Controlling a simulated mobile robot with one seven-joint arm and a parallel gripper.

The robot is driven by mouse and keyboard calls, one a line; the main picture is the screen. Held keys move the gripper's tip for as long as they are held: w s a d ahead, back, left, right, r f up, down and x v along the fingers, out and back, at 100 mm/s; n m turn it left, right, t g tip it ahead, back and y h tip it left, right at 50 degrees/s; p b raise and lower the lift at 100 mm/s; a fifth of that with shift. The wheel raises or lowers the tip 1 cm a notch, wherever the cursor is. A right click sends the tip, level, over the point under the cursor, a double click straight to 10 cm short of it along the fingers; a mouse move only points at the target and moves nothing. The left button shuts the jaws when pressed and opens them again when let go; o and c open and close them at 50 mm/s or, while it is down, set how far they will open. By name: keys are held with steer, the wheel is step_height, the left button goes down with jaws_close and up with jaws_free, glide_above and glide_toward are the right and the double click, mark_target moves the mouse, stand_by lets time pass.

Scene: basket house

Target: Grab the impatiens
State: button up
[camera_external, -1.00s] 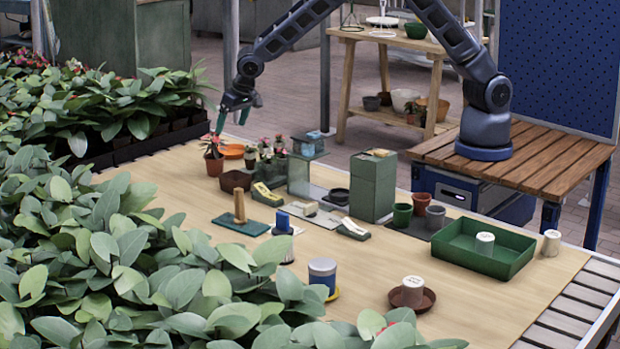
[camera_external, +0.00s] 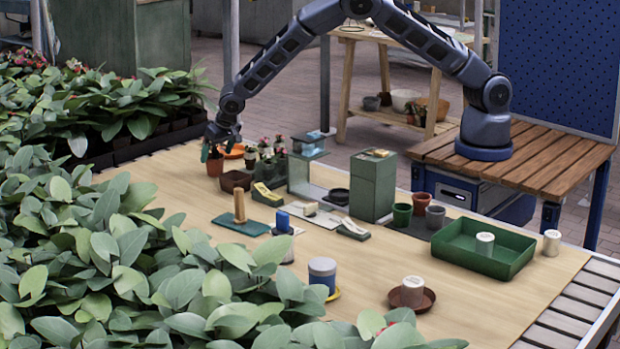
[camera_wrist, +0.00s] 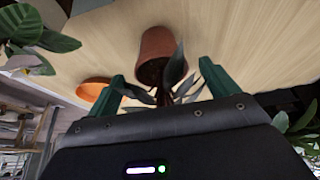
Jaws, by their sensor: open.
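A flowering plant, apparently the impatiens, stands in a terracotta pot (camera_external: 214,168) at the far left end of the table. In the wrist view the pot (camera_wrist: 157,45) is upside down in the picture, with dark leaves (camera_wrist: 172,74) reaching between the fingers. My gripper (camera_external: 211,152) is directly over the pot, its fingers pointing down around the plant's top. The wrist view shows the green fingers (camera_wrist: 167,84) apart, one on each side of the foliage. The flowers are mostly hidden by the gripper.
An orange dish (camera_external: 234,151) lies close behind the pot, right of it. Small potted plants (camera_external: 265,152) and a brown square pot (camera_external: 235,180) stand to the right. Dense leafy plants (camera_external: 100,230) line the table's left side.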

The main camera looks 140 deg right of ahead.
mark_target(215, 156)
steer(key=x, duration=0.5)
steer(key=shift+d, duration=0.1)
steer(key=c, duration=1.1)
